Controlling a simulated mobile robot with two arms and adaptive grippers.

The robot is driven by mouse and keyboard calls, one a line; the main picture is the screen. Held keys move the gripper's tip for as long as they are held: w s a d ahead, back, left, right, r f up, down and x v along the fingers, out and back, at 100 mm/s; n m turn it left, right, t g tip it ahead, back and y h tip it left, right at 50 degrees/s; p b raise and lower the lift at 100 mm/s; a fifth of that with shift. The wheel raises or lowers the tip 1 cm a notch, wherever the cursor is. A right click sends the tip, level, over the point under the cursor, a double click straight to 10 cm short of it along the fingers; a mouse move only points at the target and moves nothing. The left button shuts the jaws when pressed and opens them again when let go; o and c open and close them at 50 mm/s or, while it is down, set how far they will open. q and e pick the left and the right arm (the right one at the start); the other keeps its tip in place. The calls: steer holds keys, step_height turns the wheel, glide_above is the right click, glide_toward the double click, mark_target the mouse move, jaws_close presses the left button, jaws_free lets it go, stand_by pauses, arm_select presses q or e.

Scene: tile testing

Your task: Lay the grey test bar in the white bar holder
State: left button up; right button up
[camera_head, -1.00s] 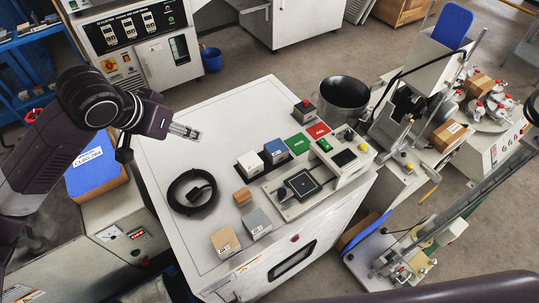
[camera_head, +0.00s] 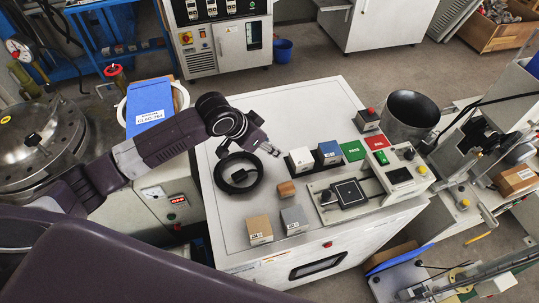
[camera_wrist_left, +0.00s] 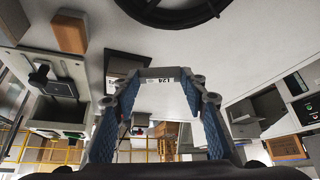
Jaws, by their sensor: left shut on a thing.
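My left gripper (camera_head: 268,148) is over the grey cabinet top in the head view, just left of a white block (camera_head: 300,161) that looks like the white bar holder. In the left wrist view its blue-padded fingers (camera_wrist_left: 160,92) are shut on a narrow grey piece (camera_wrist_left: 157,72) across their tips, which looks like the grey test bar. Part of a label shows just below that piece. In the head view the bar is too small to make out clearly. The gripper appears above the surface, apart from the white block. My right gripper is in neither view.
A blue block (camera_head: 330,153), wooden cube (camera_head: 286,189), tan block (camera_head: 260,230) and grey block (camera_head: 294,220) stand nearby. The cabinet top's back left (camera_head: 290,105) is clear.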

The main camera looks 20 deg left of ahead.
mark_target(274, 160)
arm_select(q)
steer(key=shift+f, duration=2.75)
steer(key=shift+f, duration=0.1)
steer(key=o, duration=1.1)
steer(key=shift+c, duration=0.2)
